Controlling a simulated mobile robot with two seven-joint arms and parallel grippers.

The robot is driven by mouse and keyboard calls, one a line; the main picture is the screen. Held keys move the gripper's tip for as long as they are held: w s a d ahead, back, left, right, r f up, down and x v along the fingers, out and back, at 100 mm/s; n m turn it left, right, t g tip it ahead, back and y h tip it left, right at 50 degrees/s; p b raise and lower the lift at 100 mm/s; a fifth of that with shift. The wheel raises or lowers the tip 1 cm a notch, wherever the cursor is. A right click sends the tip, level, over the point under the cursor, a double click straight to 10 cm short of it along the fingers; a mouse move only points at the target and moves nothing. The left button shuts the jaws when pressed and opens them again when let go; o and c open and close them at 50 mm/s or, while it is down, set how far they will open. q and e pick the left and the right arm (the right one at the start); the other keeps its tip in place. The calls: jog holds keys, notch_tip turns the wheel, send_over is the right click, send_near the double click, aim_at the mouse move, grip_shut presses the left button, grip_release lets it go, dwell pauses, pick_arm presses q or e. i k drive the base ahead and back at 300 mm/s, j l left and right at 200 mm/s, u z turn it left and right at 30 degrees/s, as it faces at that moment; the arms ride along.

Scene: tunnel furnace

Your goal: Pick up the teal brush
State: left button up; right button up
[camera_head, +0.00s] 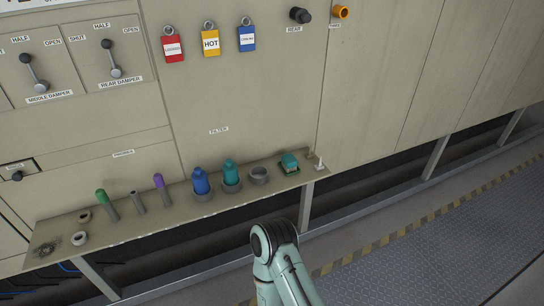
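The teal brush (290,160) is a small blocky thing with a teal top and a darker, yellowish underside. It sits near the right end of a narrow metal shelf (125,232) on the front of the beige furnace. Neither gripper shows. One pale green arm link of mine, with a dark round joint, rises from the bottom edge below and in front of the shelf, apart from the brush.
Left of the brush stand an empty grey ring holder (259,175), a teal bottle (231,174) and a blue bottle (201,182). Purple- (160,184) and green-topped (103,198) tools stand further left. A small upright peg (319,163) is right of the brush. Floor space lies right.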

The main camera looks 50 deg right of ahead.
aim_at(289, 162)
jog(key=l+u, duration=0.3)
jog(key=l, duration=0.2)
jog(key=k+l+u, duration=0.25)
jog(key=l, duration=0.25)
jog(key=k+l+u, duration=0.1)
jog(key=l, duration=0.25)
jog(key=k+l+u, duration=0.1)
jog(key=l, duration=0.25)
jog(key=k+l+u, duration=0.1)
jog(key=l, duration=0.2)
jog(key=k+l, duration=0.15)
jog(key=l, duration=0.2)
jog(key=k+l, duration=0.1)
jog(key=l, duration=0.2)
jog(key=k+l+u, duration=0.1)
jog(key=l, duration=0.25)
